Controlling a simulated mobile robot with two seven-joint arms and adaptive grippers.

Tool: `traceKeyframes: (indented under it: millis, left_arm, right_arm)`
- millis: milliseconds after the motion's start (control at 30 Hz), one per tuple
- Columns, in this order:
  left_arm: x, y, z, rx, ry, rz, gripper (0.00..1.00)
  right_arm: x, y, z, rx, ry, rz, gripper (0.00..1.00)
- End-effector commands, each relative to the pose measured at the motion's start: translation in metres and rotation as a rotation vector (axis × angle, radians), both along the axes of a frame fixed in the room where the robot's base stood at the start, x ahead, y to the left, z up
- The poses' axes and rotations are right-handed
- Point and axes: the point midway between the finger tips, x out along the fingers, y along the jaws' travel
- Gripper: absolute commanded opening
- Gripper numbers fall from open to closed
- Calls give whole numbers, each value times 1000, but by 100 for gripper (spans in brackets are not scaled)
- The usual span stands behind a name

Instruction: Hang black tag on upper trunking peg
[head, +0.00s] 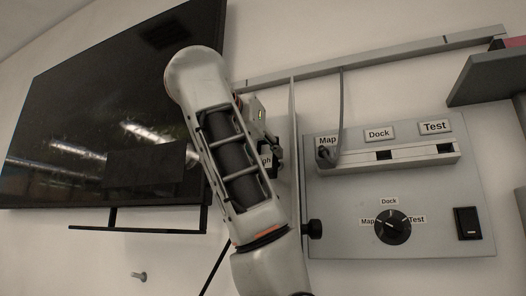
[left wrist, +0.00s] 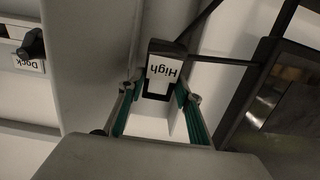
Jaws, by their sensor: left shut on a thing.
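My left gripper (head: 272,152) is at mid-picture in the head view, largely hidden behind my own arm. In the left wrist view its two green-padded fingers (left wrist: 160,106) close around a dark piece, which I take to be the black tag (left wrist: 158,96); only a small dark part shows between the fingers. A white label reading "High" (left wrist: 163,72) sits just beyond the fingertips, upside down, under a dark edge. The label shows partly in the head view (head: 266,160). The upper peg itself is not clearly visible, and I cannot tell whether the tag touches it. My right gripper is not in view.
A grey panel (head: 345,200) with Map, Dock and Test sockets, a dial (head: 392,226) and a switch (head: 468,223) stands to the right. A dark screen (head: 90,110) fills the left. A thin upright plate (head: 294,110) stands close right of the gripper.

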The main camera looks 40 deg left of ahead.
Motion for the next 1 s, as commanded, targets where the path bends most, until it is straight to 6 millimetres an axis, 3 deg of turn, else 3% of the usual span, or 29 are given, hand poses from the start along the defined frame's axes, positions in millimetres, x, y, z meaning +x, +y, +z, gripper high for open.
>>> traceKeyframes:
  millis: [1000]
  left_arm:
    - [29,8,0,0,1,2,13]
  right_arm:
    - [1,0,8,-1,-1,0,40]
